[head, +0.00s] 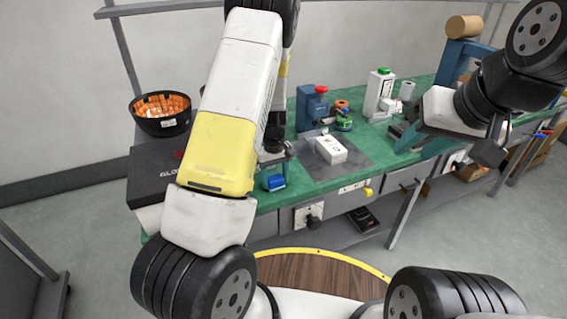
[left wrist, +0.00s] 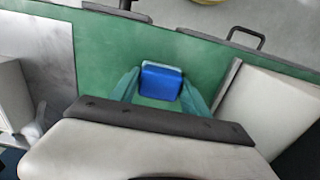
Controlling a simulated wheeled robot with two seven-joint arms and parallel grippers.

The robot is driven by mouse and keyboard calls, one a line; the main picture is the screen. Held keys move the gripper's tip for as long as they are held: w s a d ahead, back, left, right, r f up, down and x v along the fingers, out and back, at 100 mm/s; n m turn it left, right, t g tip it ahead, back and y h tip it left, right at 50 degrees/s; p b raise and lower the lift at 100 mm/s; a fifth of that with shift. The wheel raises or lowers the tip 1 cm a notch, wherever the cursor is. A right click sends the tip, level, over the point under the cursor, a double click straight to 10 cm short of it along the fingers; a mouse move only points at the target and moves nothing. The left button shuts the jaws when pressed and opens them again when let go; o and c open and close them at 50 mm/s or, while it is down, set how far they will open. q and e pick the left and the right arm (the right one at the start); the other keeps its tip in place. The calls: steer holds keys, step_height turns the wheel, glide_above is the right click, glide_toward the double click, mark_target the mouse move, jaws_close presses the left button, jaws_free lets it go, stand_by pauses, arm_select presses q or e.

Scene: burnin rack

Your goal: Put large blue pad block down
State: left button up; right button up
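The large blue pad block (head: 274,182) shows near the front edge of the green bench in the head view, just below my left gripper (head: 275,166). In the left wrist view the block (left wrist: 161,82) sits between the two teal fingers of my left gripper (left wrist: 162,88), which meet its sides. I cannot tell whether its underside touches the bench. My right gripper (head: 490,150) is off to the right over the bench; its finger opening is not clear.
The green bench (head: 300,185) has a grey mat (head: 345,170) with a white box (head: 331,150) on it. A dark box (head: 155,170) and a black basket (head: 161,115) are at the left. A blue device (head: 310,108) and a white bottle (head: 379,92) stand behind.

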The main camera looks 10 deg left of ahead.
arm_select(q)
steer(key=o, duration=0.4)
step_height(320, 180, up, 12)
step_height(320, 180, up, 8)
steer(key=m+t+h, duration=0.1)
steer(key=h, duration=0.1)
glide_above(275, 177)
steer(key=s, duration=0.4)
steer(key=s+d+r+m+t, duration=0.1)
steer(key=s+r+m+t, duration=0.1)
steer(key=s+r, duration=0.5)
steer(key=s+d+r+m+t, duration=0.1)
steer(key=s+r+m+t, duration=0.2)
steer(key=s, duration=1)
step_height(275, 177, up, 4)
steer(key=shift+s+f+m, duration=0.1)
steer(key=shift+s+m, duration=0.1)
steer(key=shift+m, duration=0.5)
steer(key=shift+d, duration=0.1)
